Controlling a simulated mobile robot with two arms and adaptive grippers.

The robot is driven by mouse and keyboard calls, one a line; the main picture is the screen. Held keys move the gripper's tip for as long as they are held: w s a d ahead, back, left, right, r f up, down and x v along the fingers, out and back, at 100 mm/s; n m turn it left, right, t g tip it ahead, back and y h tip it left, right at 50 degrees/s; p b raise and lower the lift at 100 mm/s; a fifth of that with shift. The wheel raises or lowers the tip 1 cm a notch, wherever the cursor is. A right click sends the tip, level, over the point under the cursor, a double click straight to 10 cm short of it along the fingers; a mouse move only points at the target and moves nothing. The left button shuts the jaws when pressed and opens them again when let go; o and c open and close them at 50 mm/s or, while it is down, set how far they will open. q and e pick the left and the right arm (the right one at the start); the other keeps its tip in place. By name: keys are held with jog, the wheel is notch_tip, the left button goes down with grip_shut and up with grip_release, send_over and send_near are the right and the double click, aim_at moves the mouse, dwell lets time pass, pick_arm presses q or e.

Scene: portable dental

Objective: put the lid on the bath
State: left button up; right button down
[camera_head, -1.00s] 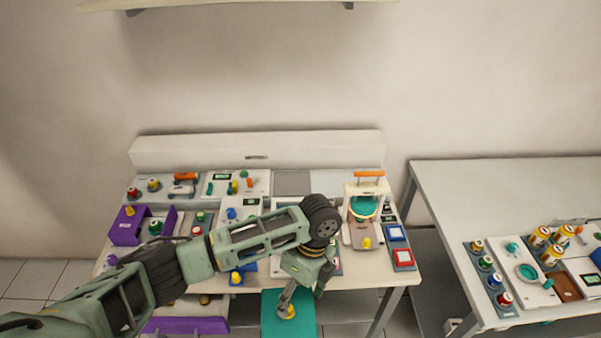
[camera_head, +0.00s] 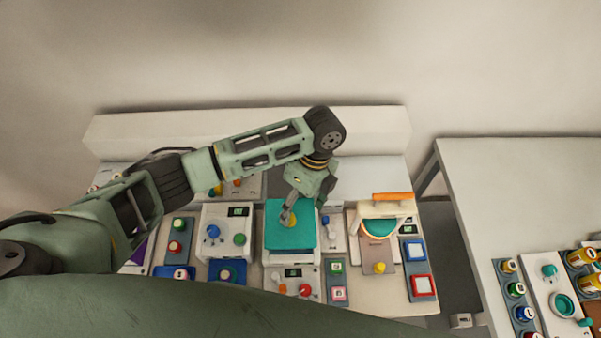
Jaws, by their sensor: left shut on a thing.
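My left gripper (camera_head: 289,216) is shut on the lid's knob. The lid is over a white box-shaped unit (camera_head: 270,254), which looks like the bath, on the table. The unit's pale edges show around the lid, and its front has a small display and knobs. I cannot tell whether the lid touches the rim or is a little above it. The bath's inside is hidden. My right gripper is not in view.
A white-framed stand with an orange handle (camera_head: 393,196) is to the right of the bath. A white unit with blue and green knobs (camera_head: 227,220) is to the left. Coloured pads and buttons crowd the table. A second table (camera_head: 500,190) is at the right.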

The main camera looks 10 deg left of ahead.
aim_at(301, 211)
pick_arm(q)
jog(key=shift+d+r, duration=0.1)
jog(key=shift+s, duration=0.1)
jog(key=shift+s+f+b, duration=0.3)
jog(key=shift+w+f+b, duration=0.2)
jog(key=shift+f+b, duration=0.6)
jog(key=shift+f, duration=0.45)
jog(key=shift+f+b, duration=0.65)
jog(key=shift+b, duration=0.1)
jog(key=shift+p, duration=0.35)
jog(key=o, duration=1.2)
jog(key=shift+o, duration=0.2)
